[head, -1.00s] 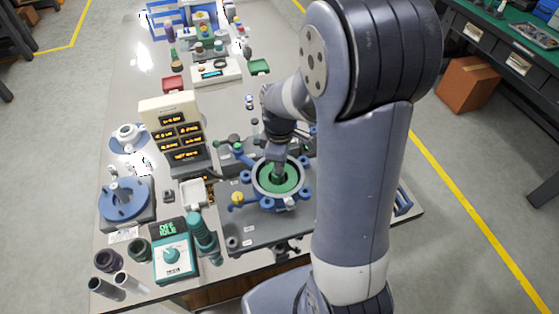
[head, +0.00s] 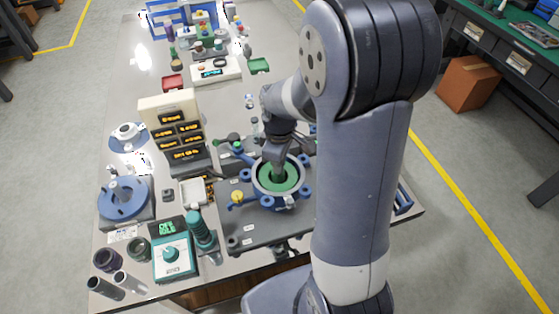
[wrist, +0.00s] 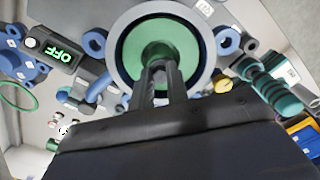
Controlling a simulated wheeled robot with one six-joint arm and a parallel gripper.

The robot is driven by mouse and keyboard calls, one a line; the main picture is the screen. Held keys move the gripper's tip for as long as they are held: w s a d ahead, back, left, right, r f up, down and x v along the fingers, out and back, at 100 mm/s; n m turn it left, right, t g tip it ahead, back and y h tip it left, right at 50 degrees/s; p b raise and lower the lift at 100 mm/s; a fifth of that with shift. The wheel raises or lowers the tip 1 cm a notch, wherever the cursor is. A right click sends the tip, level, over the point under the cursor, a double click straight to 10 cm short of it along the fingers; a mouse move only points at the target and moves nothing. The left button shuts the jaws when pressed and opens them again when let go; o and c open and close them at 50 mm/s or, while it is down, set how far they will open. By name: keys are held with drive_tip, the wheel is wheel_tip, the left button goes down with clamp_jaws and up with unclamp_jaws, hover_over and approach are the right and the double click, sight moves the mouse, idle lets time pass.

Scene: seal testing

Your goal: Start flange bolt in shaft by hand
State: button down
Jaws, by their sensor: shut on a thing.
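A round fixture with a pale ring (head: 258,190) and a green disc inside (head: 293,183) sits on a grey plate, with blue clamps around it. In the wrist view the green disc (wrist: 186,42) fills the ring, and a dark green shaft end (wrist: 157,50) shows at its middle. My gripper (head: 276,177) points down inside the ring over that middle. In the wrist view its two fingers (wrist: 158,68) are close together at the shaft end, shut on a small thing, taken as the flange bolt. The bolt is mostly hidden by the fingers, so its seating and tilt cannot be told.
Blue clamps (head: 238,197) and a yellow knob (head: 237,196) ring the fixture closely. A teal controller (head: 172,256), a teal cylinder (head: 202,232), a white tray (head: 193,193) and a display stack (head: 178,130) stand to the left. The bench beyond has some clear room.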

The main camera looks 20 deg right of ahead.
drive_tip(key=shift+s+f+m, duration=0.15)
drive_tip(key=shift+m, duration=1.05)
drive_tip(key=shift+m, duration=1)
drive_tip(key=shift+a+m, duration=0.1)
drive_tip(key=shift+m, duration=0.9)
drive_tip(key=shift+m, duration=1)
drive_tip(key=c, duration=1.8)
unclamp_jaws()
drive_tip(key=o, duration=0.5)
